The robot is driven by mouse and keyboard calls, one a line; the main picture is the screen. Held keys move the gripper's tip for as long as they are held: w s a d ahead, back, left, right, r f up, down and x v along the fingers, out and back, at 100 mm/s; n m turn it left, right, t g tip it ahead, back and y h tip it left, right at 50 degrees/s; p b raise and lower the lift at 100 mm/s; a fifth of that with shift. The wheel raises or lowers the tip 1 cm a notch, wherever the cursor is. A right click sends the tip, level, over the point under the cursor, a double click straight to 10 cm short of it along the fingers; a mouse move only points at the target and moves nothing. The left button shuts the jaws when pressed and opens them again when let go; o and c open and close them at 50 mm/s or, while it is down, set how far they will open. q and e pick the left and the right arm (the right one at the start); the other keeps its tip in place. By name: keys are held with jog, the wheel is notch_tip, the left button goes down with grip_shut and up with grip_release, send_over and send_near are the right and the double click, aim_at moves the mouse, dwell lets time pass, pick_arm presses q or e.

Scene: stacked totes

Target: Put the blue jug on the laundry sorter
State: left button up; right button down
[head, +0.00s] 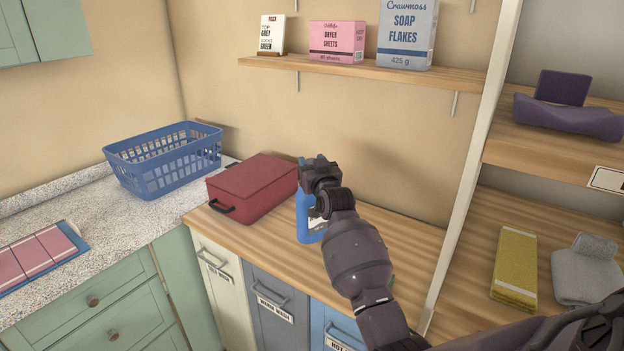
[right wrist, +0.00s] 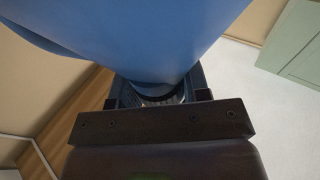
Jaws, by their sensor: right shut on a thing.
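The blue jug (head: 306,221) is upright in the head view, partly hidden behind my right gripper and arm. My right gripper (head: 318,170) is shut on the upper part of the jug. The jug also fills the top of the right wrist view (right wrist: 165,35), between the fingers (right wrist: 158,95). The laundry sorter (head: 390,222) has a wooden top and labelled white, grey and blue fronts. The jug appears over its top, right of a red case; whether its base touches the wood I cannot tell. My left gripper is not in view.
The red case (head: 252,187) lies on the sorter's left part. A blue basket (head: 165,165) stands on the speckled counter (head: 110,225). A wall shelf (head: 360,72) holds boxes above. A pale upright post (head: 470,170) and shelves with folded cloths stand right.

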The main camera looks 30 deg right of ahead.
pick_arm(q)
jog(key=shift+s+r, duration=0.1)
pick_arm(e)
jog(key=shift+f, duration=2.3)
jog(key=c, duration=0.6)
grip_release()
jog(key=shift+f, duration=0.15)
jog(key=shift+s, duration=0.15)
jog(key=b+v, duration=0.1)
jog(key=v, duration=1.1)
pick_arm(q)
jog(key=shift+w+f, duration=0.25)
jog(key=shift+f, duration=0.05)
pick_arm(e)
jog(key=s+a+f+n+g+y, duration=0.2)
jog(key=s+a+f, duration=0.4)
jog(key=s+f, duration=0.7)
jog(key=s+a+f+n+g+y, duration=0.2)
jog(key=s+a+f+g, duration=0.3)
jog(key=s+f, duration=0.8)
jog(key=shift+s+a+f+g+y, duration=0.3)
jog(key=shift+s+a+y, duration=0.2)
jog(key=shift+s+a, duration=0.6)
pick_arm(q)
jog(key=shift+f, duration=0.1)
pick_arm(e)
jog(key=shift+d, duration=0.1)
